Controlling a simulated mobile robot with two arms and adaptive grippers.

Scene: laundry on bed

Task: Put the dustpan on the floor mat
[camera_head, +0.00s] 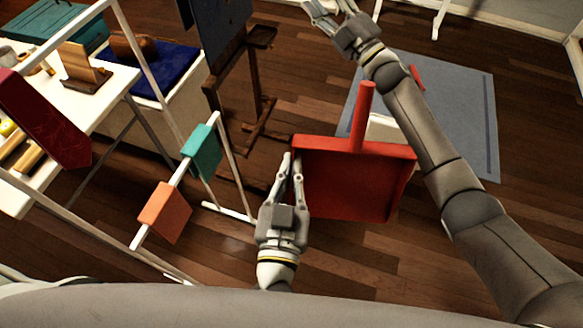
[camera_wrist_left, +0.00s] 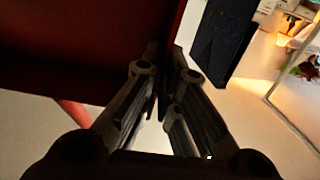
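The red dustpan (camera_head: 350,190) hangs in front of me, its handle pointing away. My left gripper (camera_head: 292,162) is shut on its left wall; in the left wrist view the fingers (camera_wrist_left: 165,85) close together at the edge of the red pan (camera_wrist_left: 70,45). The blue-grey floor mat (camera_head: 465,100) lies on the wooden floor beyond it. The dustpan and my right arm cover part of the mat. My right gripper (camera_head: 325,8) is spread open and empty at the top edge, beyond the mat's near-left area.
A white object (camera_head: 384,128) shows behind the dustpan handle, and a small red object (camera_head: 417,77) beside my right arm. A white rack with a teal cloth (camera_head: 202,150) and an orange cloth (camera_head: 165,212) stands left. A dark wooden easel (camera_head: 255,95) stands behind.

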